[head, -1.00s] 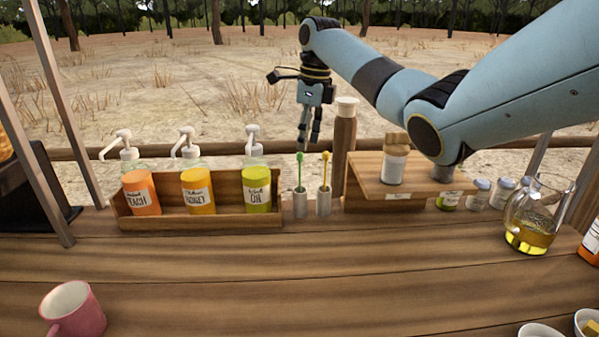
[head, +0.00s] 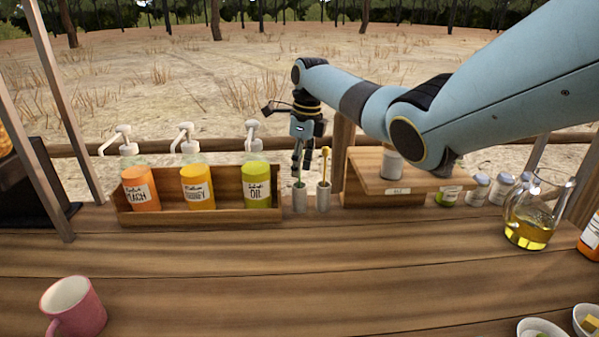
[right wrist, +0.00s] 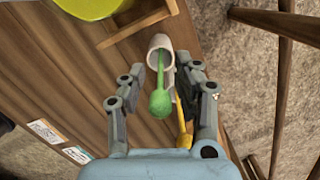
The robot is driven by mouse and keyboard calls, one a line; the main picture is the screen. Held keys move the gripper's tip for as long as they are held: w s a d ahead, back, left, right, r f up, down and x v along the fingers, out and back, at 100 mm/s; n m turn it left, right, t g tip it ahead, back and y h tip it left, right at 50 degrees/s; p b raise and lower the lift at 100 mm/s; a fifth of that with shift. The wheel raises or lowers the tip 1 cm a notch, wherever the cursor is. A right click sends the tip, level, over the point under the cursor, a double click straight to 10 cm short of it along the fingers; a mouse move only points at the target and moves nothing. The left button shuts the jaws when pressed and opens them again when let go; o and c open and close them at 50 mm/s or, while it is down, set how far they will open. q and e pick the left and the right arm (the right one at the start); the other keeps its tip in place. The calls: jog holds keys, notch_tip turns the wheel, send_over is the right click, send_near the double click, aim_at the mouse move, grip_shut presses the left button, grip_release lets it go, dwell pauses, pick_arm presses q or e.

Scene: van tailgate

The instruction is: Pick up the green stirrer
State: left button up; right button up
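The green stirrer stands in a pale holder. In the right wrist view the stirrer (right wrist: 160,102) has its round green head between my right gripper's open fingers (right wrist: 162,85), with a gap on both sides. In the head view my right gripper (head: 302,165) is over the holder (head: 300,202), pointing down, and hides the stirrer's head; only the lower stem (head: 299,184) shows. A yellow stirrer (head: 325,162) stands in a second holder (head: 323,200) just to the right; it also shows in the right wrist view (right wrist: 184,130). My left gripper is not in view.
A wooden rack (head: 225,216) with peach, honey and oil pump bottles is close on the left. A wooden stand (head: 385,200) with a jar (head: 391,163) is on the right. A glass jug (head: 528,222) and pink mug (head: 76,305) stand farther off. The front counter is largely clear.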

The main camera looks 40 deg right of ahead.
grip_shut()
jog(key=shift+r, duration=0.1)
